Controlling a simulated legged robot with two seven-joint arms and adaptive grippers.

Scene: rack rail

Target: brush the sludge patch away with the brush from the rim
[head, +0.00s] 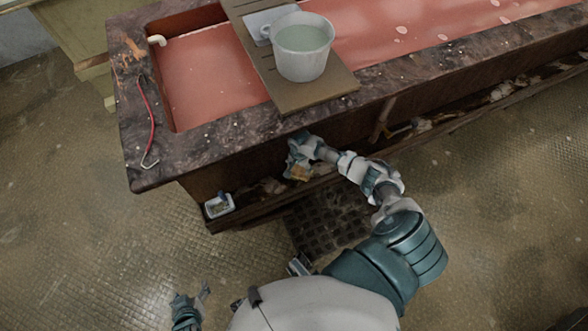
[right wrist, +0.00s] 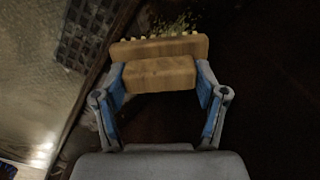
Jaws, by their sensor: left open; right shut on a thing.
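My right gripper (head: 302,160) is shut on the wooden brush (head: 299,173), low beside the front wall of the stone tank, under its rim (head: 230,138). In the right wrist view the brush (right wrist: 160,72) sits crosswise between both fingers, its pale bristle tufts pointing away from the gripper. A speckled yellow-green patch (right wrist: 176,22), possibly the sludge, shows on a dark surface just beyond the bristles. I cannot tell whether the bristles touch it. In the head view the patch cannot be made out. My left gripper (head: 190,300) is open and empty above the floor at the bottom left.
A white mug (head: 302,48) stands on a board (head: 318,92) across the tank of red liquid (head: 210,75). A red-handled hook (head: 149,120) lies on the rim. A small white box (head: 219,206) sits on the littered lower ledge. A dark grate (head: 325,222) lies in the floor.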

